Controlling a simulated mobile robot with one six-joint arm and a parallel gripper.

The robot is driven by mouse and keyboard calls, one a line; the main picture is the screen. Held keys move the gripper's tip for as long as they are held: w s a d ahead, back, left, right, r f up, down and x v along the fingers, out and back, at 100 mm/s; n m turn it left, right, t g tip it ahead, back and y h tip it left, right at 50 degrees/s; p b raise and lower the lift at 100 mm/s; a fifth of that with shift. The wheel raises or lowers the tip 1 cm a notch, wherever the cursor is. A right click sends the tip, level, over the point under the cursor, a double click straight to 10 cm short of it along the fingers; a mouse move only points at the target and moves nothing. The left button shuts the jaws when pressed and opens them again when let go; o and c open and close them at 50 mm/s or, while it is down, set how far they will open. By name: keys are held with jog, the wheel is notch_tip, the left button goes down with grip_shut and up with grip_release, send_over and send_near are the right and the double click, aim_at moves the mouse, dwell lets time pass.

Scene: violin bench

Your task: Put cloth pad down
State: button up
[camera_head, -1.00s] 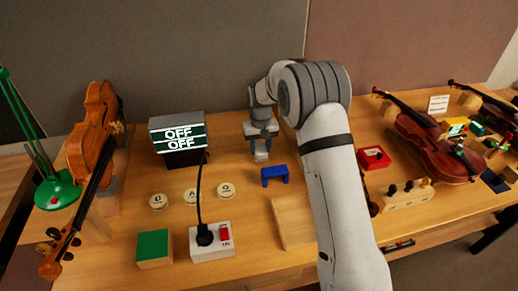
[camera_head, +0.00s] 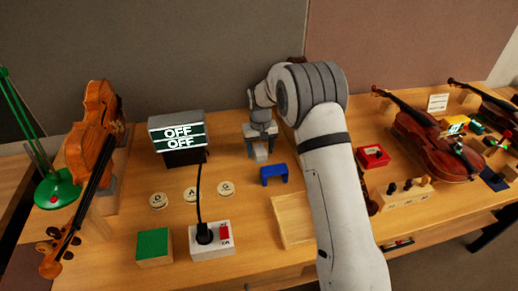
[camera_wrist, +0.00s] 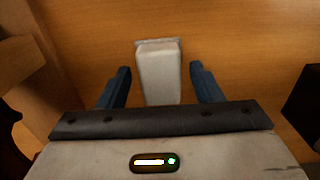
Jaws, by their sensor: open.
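The pale grey cloth pad (camera_wrist: 158,75) lies on the wooden bench (camera_wrist: 235,40) in the wrist view. My gripper (camera_wrist: 160,68) is open, with one dark blue finger on each side of the pad and a gap on both sides. The near end of the pad is hidden behind the gripper body. In the head view, my gripper (camera_head: 259,146) points down at the bench behind the blue block, and the light pad (camera_head: 260,155) shows low between its fingers.
A blue block (camera_head: 273,173) stands just in front of my gripper. The display reading OFF (camera_head: 177,131) is to its left. A shallow wooden tray (camera_head: 291,220), a power strip (camera_head: 211,241) and a green-topped block (camera_head: 153,246) are nearer the front.

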aim_at(260, 150)
notch_tip(260, 150, up, 12)
jog(key=b, duration=0.1)
jog(key=shift+r, duration=0.2)
jog(key=s+d+r+m+t, duration=0.1)
jog(key=s+d+r, duration=0.45)
jog(key=s, duration=0.25)
jog(key=s+d+r+m, duration=0.1)
jog(key=s+d+r, duration=0.3)
jog(key=s+d, duration=0.35)
jog(key=s+d+f+t, duration=0.1)
jog(key=s+d, duration=0.1)
jog(key=s, duration=0.8)
jog(key=s+d+f+m+t, duration=0.1)
jog(key=s+d, duration=0.2)
jog(key=s, duration=0.7)
jog(key=shift+d+f, duration=0.3)
jog(key=shift+f, duration=0.05)
jog(key=shift+c, duration=0.2)
